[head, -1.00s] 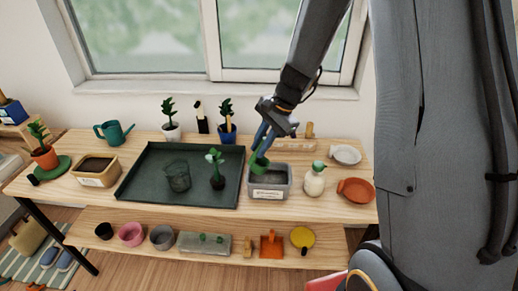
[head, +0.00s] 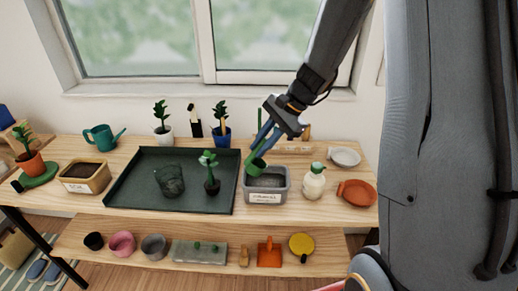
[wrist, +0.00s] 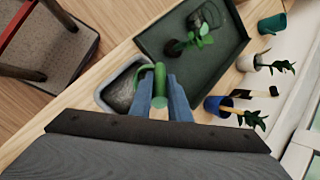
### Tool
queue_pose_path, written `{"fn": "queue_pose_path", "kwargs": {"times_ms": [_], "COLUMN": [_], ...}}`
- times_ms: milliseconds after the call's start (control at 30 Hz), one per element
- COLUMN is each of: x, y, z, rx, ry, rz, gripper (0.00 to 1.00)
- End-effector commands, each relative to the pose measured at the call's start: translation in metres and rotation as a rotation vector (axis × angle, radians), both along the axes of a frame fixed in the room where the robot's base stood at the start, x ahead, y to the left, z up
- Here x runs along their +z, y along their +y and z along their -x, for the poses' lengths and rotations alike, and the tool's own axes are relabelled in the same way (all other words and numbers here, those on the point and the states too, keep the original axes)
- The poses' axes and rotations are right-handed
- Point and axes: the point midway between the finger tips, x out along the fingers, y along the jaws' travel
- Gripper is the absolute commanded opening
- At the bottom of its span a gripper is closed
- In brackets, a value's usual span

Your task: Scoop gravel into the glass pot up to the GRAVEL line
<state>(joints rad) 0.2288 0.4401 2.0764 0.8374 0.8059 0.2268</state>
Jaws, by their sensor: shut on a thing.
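My gripper (head: 264,140) is shut on the handle of a green scoop (head: 257,166). The scoop is at the back left rim of the grey gravel tub (head: 279,198), tilted, and appears to be just above or at the rim. In the wrist view the scoop (wrist: 159,87) shows between the blue fingers (wrist: 162,98), beside the tub's grey gravel (wrist: 120,92). The scoop's contents are not clear. The clear glass pot (head: 169,181) stands in the dark green tray (head: 125,193), left of a small seedling (head: 210,172). Its GRAVEL line and fill level cannot be made out.
A soil box (head: 85,178) is left of the tray. Several pots and tools fill the lower shelf.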

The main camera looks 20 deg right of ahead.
Motion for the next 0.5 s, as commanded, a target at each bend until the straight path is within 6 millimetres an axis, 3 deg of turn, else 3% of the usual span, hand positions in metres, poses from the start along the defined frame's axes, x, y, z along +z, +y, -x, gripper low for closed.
{"fn": "queue_pose_path", "kwargs": {"times_ms": [500], "x": [-0.0024], "y": [-0.0098], "z": [0.0003], "rx": [-0.001], "ry": [-0.012], "rz": [-0.114], "gripper": [0.00]}}
